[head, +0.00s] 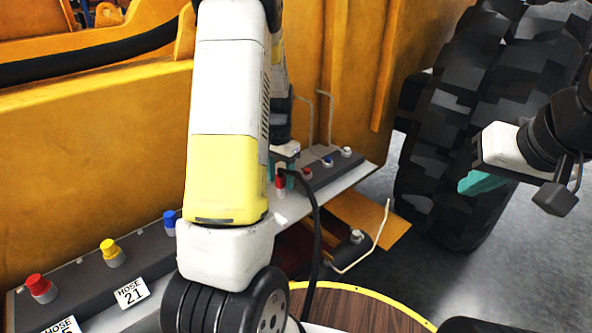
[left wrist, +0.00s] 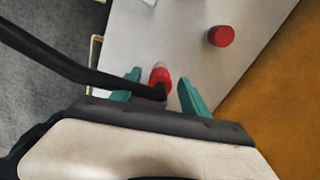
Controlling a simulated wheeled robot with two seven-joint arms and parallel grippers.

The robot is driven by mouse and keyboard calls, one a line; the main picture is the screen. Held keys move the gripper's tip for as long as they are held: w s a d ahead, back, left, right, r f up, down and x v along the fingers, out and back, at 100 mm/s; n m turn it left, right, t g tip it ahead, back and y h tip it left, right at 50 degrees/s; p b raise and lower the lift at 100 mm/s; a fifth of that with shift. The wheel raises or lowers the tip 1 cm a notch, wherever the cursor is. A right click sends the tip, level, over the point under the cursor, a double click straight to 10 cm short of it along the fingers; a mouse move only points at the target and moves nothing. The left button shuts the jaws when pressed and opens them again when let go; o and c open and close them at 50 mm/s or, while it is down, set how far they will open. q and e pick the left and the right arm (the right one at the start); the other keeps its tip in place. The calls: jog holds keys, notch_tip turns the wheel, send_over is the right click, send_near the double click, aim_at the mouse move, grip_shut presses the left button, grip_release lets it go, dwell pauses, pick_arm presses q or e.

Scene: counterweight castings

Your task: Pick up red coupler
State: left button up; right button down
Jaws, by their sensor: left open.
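The red coupler (head: 281,182) is on the end of a black hose, low over the grey shelf beside the yellow machine. In the left wrist view the red coupler (left wrist: 160,75) lies between the two teal fingertips of my left gripper (left wrist: 161,88). The fingers are open, with a gap visible on each side of it. In the head view my left gripper (head: 283,165) is small and partly hidden around the coupler. My right gripper (head: 482,181) is at the right by the big tyre, its teal fingers seen from the side; its opening is unclear.
A red-capped port (left wrist: 221,36) stands near the coupler. Dark blocks on the shelf carry red (head: 40,285), yellow (head: 110,250) and blue (head: 171,218) caps. The black hose (head: 316,230) hangs in front of the shelf. A round wooden top (head: 350,310) is below.

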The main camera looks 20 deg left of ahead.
pick_arm(q)
jog(key=shift+c, duration=0.2)
grip_shut()
jog(key=shift+r, duration=0.15)
jog(key=shift+r, duration=0.25)
notch_tip(320, 180, up, 3)
jog(key=shift+s+r, duration=0.1)
jog(key=shift+s, duration=0.05)
jog(key=s+d+r, duration=0.1)
jog(key=s, duration=1.4)
jog(key=shift+s, duration=0.35)
